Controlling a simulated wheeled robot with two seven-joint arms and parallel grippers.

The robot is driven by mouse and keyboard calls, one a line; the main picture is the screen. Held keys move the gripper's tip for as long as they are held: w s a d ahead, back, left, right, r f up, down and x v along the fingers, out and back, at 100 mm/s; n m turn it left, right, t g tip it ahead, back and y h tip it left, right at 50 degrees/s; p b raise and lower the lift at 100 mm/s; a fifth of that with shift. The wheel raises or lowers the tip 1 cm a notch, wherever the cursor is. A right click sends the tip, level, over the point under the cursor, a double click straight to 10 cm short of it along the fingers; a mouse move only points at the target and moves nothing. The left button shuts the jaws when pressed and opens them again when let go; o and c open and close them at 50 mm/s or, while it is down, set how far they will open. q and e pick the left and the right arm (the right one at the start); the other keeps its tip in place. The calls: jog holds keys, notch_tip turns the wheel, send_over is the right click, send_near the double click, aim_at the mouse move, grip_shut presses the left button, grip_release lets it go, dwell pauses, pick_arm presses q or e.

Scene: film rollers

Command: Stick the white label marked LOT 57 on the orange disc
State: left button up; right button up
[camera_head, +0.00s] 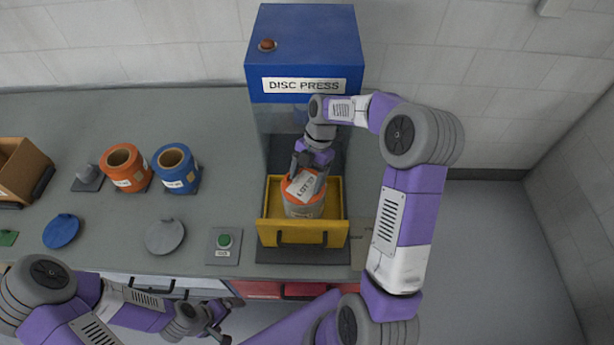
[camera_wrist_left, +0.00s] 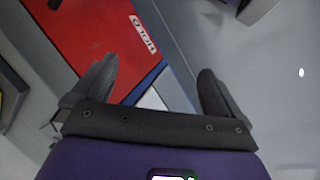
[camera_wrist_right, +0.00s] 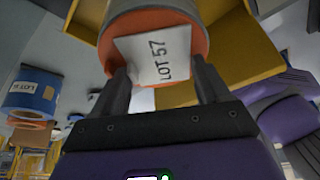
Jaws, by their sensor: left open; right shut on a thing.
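The white label marked LOT 57 (camera_head: 305,187) is between the fingers of my right gripper (camera_head: 309,169), which is shut on it. The orange disc (camera_head: 289,187) shows as the orange end of a grey-sided cylinder standing in the yellow drawer of the disc press. In the right wrist view the label (camera_wrist_right: 160,52) lies across the orange face (camera_wrist_right: 200,38) and covers part of it; I cannot tell whether they touch. My left gripper (camera_head: 217,329) is open and empty, low in front of the bench; its fingers (camera_wrist_left: 160,90) show apart in the left wrist view.
The blue disc press (camera_head: 305,50) stands behind the yellow drawer (camera_head: 335,236). Left of it are a green button (camera_head: 223,241), a grey disc (camera_head: 164,237), a blue disc (camera_head: 61,231), an orange roll (camera_head: 125,184) and a blue roll (camera_head: 176,184). A red drawer (camera_wrist_left: 85,40) is near my left gripper.

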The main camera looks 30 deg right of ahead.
dwell(0.3)
jog(key=o, duration=0.8)
jog(key=shift+r, duration=0.15)
dwell(0.3)
jog(key=shift+r+p, duration=2.55)
jog(key=shift+r, duration=0.8)
